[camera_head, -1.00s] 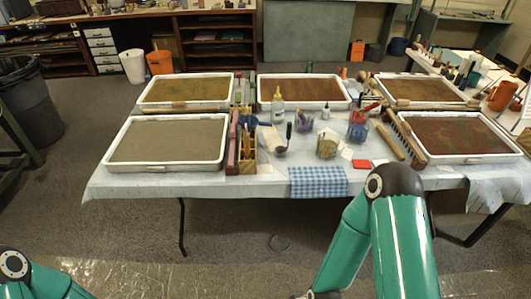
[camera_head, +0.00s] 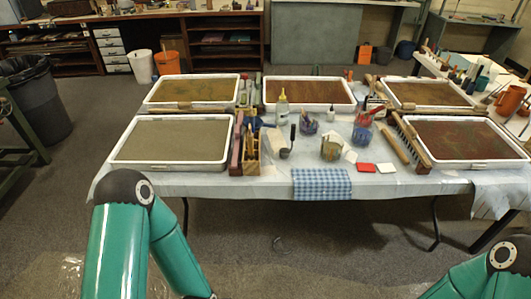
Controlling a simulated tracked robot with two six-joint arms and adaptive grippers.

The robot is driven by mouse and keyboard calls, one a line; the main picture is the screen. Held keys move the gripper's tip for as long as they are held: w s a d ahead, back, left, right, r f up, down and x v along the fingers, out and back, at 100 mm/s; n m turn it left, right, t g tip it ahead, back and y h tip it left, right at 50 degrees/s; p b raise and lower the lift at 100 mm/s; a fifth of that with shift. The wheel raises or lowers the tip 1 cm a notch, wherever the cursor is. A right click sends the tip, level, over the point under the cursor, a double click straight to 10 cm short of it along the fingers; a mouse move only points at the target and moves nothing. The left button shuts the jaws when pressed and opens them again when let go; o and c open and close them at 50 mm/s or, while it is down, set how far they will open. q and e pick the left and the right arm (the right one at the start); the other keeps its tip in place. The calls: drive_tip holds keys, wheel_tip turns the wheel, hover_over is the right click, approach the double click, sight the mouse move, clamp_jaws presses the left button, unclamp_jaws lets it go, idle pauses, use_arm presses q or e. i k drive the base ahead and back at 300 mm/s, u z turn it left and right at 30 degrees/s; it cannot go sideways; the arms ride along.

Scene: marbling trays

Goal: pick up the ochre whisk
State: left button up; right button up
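I cannot make out the ochre whisk for certain. A wooden holder (camera_head: 250,165) near the table's front middle has thin yellowish tools (camera_head: 249,135) standing in it, too small to identify. More tools stand in a blue jar (camera_head: 308,127) and another jar (camera_head: 362,135) on the same table. Both my teal arms show in front of the table, the left one bent with its elbow high and its forearm running down to the right, the right one low at the right corner. Both grippers are below the frame.
The white-covered table (camera_head: 270,187) carries several shallow trays, such as the grey-filled tray (camera_head: 170,166) at front left. A bottle (camera_head: 282,108), a ladle (camera_head: 285,152), a blue checked cloth (camera_head: 321,183) and a red square (camera_head: 365,167) lie between. A dark bin (camera_head: 40,100) stands left.

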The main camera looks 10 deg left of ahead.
sight(250, 136)
drive_tip(key=i, duration=1)
drive_tip(key=z, duration=0.05)
